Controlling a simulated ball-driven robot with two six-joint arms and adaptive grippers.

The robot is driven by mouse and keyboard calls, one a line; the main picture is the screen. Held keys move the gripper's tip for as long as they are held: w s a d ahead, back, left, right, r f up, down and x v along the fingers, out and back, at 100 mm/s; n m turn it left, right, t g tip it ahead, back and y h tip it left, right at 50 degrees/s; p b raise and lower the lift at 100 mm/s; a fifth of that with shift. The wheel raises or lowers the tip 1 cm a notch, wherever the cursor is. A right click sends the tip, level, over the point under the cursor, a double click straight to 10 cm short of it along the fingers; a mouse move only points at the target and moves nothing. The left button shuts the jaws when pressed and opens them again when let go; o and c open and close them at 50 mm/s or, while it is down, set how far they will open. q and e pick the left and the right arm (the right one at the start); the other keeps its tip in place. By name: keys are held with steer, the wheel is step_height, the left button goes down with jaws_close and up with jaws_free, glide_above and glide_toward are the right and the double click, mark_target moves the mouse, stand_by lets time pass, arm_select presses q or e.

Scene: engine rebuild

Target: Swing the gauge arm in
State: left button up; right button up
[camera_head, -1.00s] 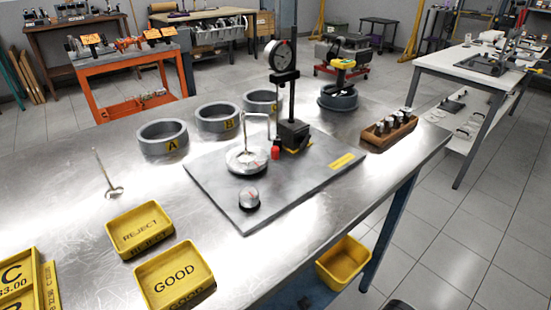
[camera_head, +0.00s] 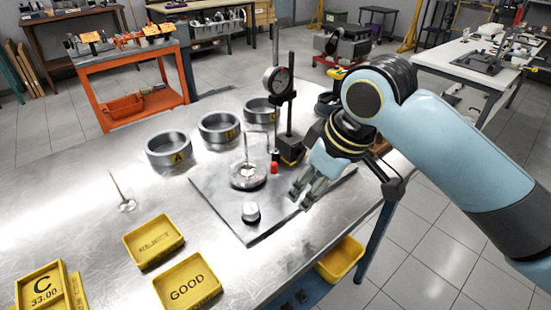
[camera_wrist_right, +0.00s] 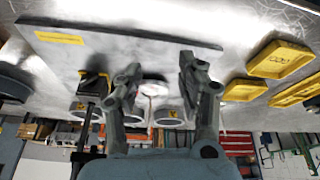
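The dial gauge (camera_head: 275,80) sits on a dark upright post (camera_head: 290,104) whose block base (camera_head: 291,150) stands on a grey plate (camera_head: 225,205). A small red knob (camera_head: 273,168) is beside that base. Left of it, a round fixture (camera_head: 248,182) holds a bright upright piece, with a small knurled cylinder (camera_head: 250,212) in front. My right gripper (camera_head: 299,200) is over the plate's right front part, apart from the gauge stand. In the right wrist view my right gripper (camera_wrist_right: 159,64) has its fingers spread with nothing held. My left gripper is not in view.
Rings including A (camera_head: 168,149) and B (camera_head: 219,127) stand behind the plate. The REJECT tray (camera_head: 153,241) and GOOD tray (camera_head: 188,281) are front left, and a thin-stemmed valve (camera_head: 121,192) stands at left. My right arm covers the table's right side.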

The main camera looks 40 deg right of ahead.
steer(key=n, duration=0.1)
glide_toward(275, 164)
steer(key=d+y, duration=0.1)
steer(key=x, duration=1)
jaws_close()
